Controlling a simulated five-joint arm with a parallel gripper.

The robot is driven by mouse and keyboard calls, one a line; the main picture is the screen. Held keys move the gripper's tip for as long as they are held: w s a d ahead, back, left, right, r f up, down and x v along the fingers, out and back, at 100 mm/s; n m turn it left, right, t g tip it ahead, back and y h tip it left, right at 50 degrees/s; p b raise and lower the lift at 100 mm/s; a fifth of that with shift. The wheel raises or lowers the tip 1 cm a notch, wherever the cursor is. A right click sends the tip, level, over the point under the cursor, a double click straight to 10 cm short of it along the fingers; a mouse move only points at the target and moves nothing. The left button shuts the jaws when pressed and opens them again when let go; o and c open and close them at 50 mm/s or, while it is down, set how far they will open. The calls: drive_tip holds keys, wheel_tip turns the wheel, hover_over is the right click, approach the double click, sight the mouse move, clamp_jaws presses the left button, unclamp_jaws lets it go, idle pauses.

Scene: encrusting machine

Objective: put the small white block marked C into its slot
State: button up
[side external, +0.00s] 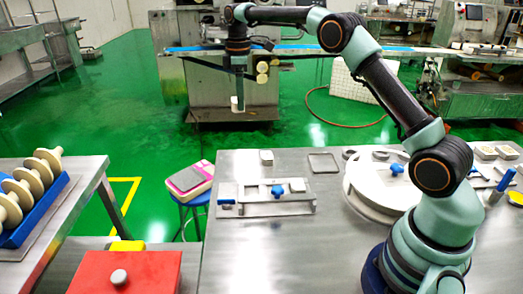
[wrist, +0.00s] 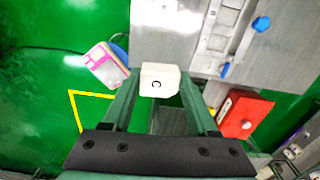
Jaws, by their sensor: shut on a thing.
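In the side external view, my gripper (side external: 238,94) points down, shut on the block (side external: 237,104), high up and beyond the far left of the steel table. A metal fixture (side external: 262,208) with a blue knob lies on the table, well apart from the block; it also shows in the wrist view (wrist: 215,45). I cannot tell which opening is the block's slot.
The steel table (side external: 330,240) also holds a square frame (side external: 323,163), a small pale block (side external: 266,157) and a round white plate (side external: 372,200). A red box (side external: 125,272) stands at front left. A stool (side external: 190,200) bears a pink-and-white item. Bare table lies in front of the fixture.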

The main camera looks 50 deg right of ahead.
drive_tip(key=shift+m, duration=0.4)
drive_tip(key=shift+s+a+f, duration=1.4)
drive_tip(key=shift+s+f, duration=0.75)
drive_tip(key=shift+f, duration=0.55)
drive_tip(key=shift+s+a+f, duration=1.4)
drive_tip(key=shift+s+f, duration=0.75)
drive_tip(key=shift+f, duration=0.55)
drive_tip(key=shift+s+a+f, duration=1.4)
drive_tip(key=shift+s+f, duration=0.75)
drive_tip(key=shift+f, duration=0.55)
drive_tip(key=shift+f, duration=1.15)
drive_tip(key=o, duration=1.6)
drive_tip(key=shift+c, duration=0.2)
drive_tip(key=shift+s, duration=0.1)
drive_tip(key=shift+r, duration=0.1)
wheel_tip(320, 180, up, 8)
